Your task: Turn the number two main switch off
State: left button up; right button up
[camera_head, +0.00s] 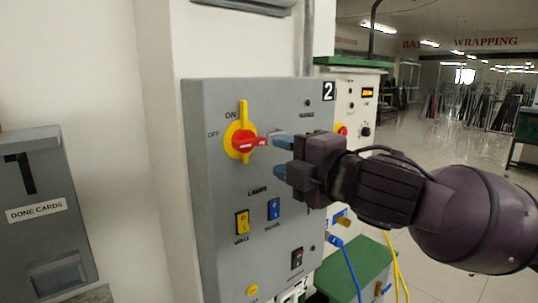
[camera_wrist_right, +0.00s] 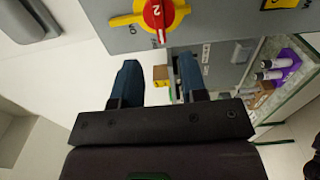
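The number two main switch (camera_head: 246,143) is a red handle on a yellow disc, high on the grey panel (camera_head: 215,215) marked 2. A yellow bar runs upward from the disc beside the ON label; OFF stands to the left. The red handle sticks out towards the right. My right gripper (camera_head: 281,156) is to the right of the switch, apart from it. Its two blue fingers are spread with nothing between them. In the right wrist view the switch (camera_wrist_right: 154,12) shows at the top, beyond the open fingers (camera_wrist_right: 159,78). My left gripper is out of view.
Below the switch are a yellow lamp switch (camera_head: 242,222), a blue one (camera_head: 273,209) and a black one (camera_head: 297,258). A second, pale panel (camera_head: 350,88) with a red knob stands behind at right. A grey card box (camera_head: 40,220) hangs at left.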

jog(key=shift+v, duration=1)
jog(key=shift+a, duration=0.1)
